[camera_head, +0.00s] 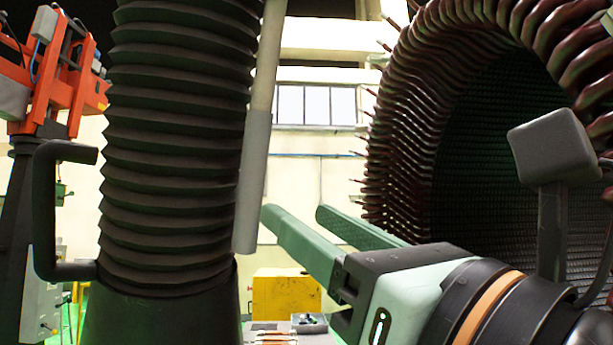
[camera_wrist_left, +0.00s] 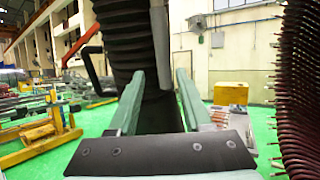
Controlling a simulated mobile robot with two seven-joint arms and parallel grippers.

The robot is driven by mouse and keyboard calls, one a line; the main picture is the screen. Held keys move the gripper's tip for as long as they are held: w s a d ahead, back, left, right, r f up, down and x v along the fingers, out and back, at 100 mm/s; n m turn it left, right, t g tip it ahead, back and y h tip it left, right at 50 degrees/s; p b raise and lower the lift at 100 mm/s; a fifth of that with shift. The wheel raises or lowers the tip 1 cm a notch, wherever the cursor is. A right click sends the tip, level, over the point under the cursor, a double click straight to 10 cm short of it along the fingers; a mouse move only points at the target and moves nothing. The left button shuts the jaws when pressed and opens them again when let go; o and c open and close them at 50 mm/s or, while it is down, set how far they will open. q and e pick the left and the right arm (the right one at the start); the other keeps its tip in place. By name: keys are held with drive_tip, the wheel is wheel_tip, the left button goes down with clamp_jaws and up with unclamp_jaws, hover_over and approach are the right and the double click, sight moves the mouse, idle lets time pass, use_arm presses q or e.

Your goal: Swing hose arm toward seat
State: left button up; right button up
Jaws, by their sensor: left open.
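The hose arm's black ribbed hose (camera_head: 180,130) stands upright at the left of the head view, with a dark smooth collar (camera_head: 160,312) below. A dark bent handle (camera_head: 45,215) sticks out on its left side. A pale grey tube (camera_head: 255,180) runs down its right side. My left gripper (camera_head: 296,212) is open and empty, its green fingers pointing at the hose from the right. In the left wrist view the hose (camera_wrist_left: 122,40) and the tube (camera_wrist_left: 160,45) stand ahead of the open fingers. I cannot make out a seat. My right gripper is not in view.
A large stator (camera_head: 405,150) with copper-brown winding ends fills the right, close to my left arm. An orange machine (camera_head: 62,75) stands at the far left. A yellow box (camera_head: 285,294) lies behind.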

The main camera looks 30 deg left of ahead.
sight(258, 181)
use_arm(q)
drive_tip(key=shift+t+h, duration=0.3)
drive_tip(key=x, duration=0.8)
drive_tip(key=p+x, duration=0.1)
drive_tip(key=x, duration=0.3)
drive_tip(key=shift+r, duration=0.3)
drive_tip(key=shift+d, duration=0.1)
clamp_jaws()
idle(0.6)
